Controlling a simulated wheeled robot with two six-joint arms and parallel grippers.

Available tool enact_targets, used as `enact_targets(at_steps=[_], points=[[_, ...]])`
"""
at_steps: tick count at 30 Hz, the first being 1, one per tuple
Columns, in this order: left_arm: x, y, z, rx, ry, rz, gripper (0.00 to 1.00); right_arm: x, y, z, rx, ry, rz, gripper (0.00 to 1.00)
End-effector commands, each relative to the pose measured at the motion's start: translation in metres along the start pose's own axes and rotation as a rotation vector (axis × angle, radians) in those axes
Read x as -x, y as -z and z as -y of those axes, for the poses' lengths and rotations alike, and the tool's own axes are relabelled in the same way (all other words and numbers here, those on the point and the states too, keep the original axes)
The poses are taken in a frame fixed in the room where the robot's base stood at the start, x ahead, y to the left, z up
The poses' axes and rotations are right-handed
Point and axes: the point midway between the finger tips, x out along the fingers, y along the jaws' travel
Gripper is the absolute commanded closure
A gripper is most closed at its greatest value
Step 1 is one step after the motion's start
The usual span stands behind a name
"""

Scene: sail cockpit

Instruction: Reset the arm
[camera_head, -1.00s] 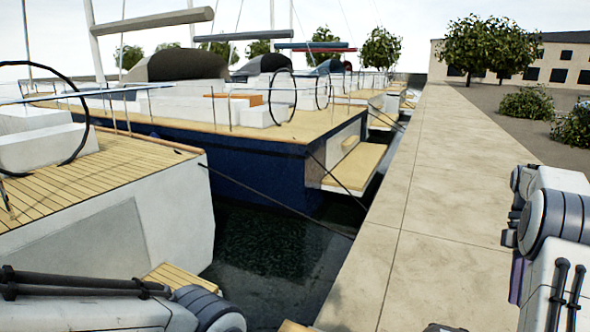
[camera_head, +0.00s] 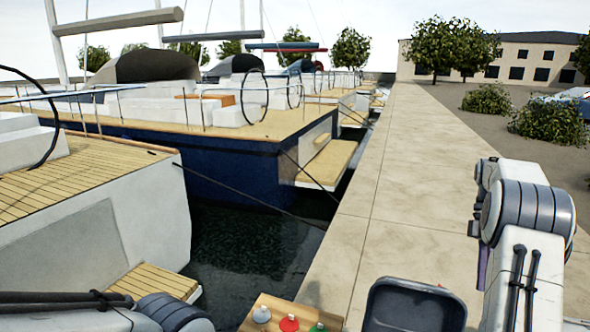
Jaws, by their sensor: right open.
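My right arm stands at the right edge of the head view, white with dark grey joint bands. My right gripper (camera_head: 474,228) shows only as a small dark part at the arm's left side, partly hidden by the arm; it is open, and I see nothing in it. It is above the stone quay, apart from other things. My left arm lies across the bottom left corner, and its gripper is out of view.
A wooden surface (camera_head: 285,307) at the bottom edge bears a grey, a red and a green small object. A dark grey bin (camera_head: 412,290) is beside it. The quay (camera_head: 400,200) ahead is clear. Water and moored sailboats (camera_head: 215,165) lie to the left.

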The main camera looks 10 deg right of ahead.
Motion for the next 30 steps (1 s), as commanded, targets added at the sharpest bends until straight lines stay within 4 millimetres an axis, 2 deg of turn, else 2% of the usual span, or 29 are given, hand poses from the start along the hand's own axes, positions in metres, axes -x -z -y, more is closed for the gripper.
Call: enact_targets(at_steps=[2, 11, 17, 20, 23, 26, 29, 30], points=[[0.000, 0.000, 0.000, 0.000, 0.000, 0.000, 0.50, 0.000, 0.002, 0.000, 0.002, 0.000, 0.001, 0.55], [-0.011, -0.001, 0.001, 0.001, 0.000, 0.000, 0.50, -0.006, 0.060, -0.001, -0.020, -0.055, 0.059, 0.55], [-0.022, -0.001, 0.002, 0.002, 0.000, 0.000, 0.50, -0.018, 0.110, 0.006, -0.056, -0.119, 0.100, 0.55], [-0.029, -0.002, 0.002, 0.002, 0.000, 0.000, 0.50, -0.030, 0.142, 0.013, -0.080, -0.166, 0.118, 0.55], [-0.038, -0.002, 0.003, 0.003, 0.000, 0.000, 0.50, -0.048, 0.178, 0.026, -0.107, -0.221, 0.131, 0.55], [-0.051, -0.003, 0.004, 0.004, 0.000, 0.000, 0.50, -0.077, 0.221, 0.048, -0.139, -0.295, 0.134, 0.55], [-0.067, -0.004, 0.005, 0.005, 0.000, 0.000, 0.50, -0.124, 0.265, 0.082, -0.179, -0.385, 0.110, 0.55], [-0.074, -0.004, 0.005, 0.005, 0.000, 0.000, 0.50, -0.146, 0.278, 0.098, -0.198, -0.419, 0.091, 0.55]])
